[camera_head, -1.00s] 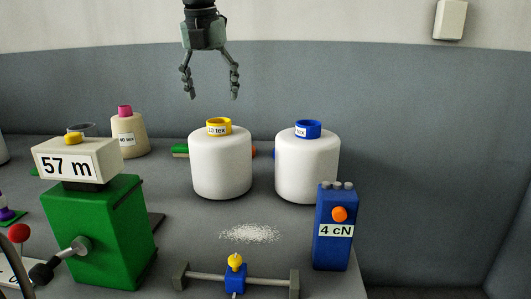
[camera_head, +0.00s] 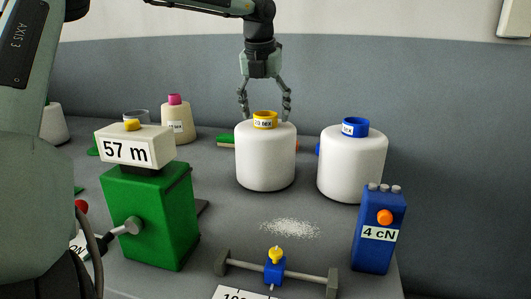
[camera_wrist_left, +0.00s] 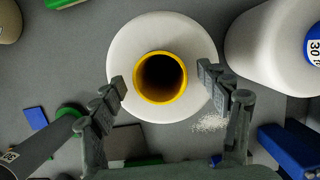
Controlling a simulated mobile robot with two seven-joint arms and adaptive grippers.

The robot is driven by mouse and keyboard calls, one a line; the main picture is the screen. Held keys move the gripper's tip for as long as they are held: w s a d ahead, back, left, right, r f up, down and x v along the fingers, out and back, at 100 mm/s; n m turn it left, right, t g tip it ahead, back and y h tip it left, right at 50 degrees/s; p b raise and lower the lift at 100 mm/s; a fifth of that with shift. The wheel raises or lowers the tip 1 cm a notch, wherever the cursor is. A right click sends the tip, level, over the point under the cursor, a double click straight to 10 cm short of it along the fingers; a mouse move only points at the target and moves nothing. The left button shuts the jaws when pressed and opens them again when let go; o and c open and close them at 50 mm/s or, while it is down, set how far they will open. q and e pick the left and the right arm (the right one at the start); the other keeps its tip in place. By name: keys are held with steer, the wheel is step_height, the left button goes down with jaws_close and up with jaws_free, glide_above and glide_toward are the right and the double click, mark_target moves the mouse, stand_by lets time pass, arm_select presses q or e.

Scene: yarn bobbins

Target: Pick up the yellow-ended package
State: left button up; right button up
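The yellow-ended package (camera_head: 265,160) is a white bobbin with a yellow tube end (camera_head: 265,120) on top. It stands upright on the grey table. My left gripper (camera_head: 264,112) is above it, pointing down, fingers spread on either side of the yellow end. In the left wrist view the yellow ring (camera_wrist_left: 160,99) with its dark hollow lies between the open fingers (camera_wrist_left: 162,84), with a gap on each side. The gripper holds nothing. My right gripper is not in view.
A blue-ended white package (camera_head: 352,165) stands close on the right. A blue "4 cN" block (camera_head: 379,250) and a green "57 m" device (camera_head: 150,215) stand nearer. A beige pink-ended package (camera_head: 177,122) is behind left. White granules (camera_head: 290,228) lie in front.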

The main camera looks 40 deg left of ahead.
arm_select(q)
jaws_close()
steer(key=shift+w+r, duration=0.1)
steer(key=shift+r, duration=0.05)
stand_by(0.4)
step_height(320, 180, up, 18)
stand_by(0.7)
stand_by(0.4)
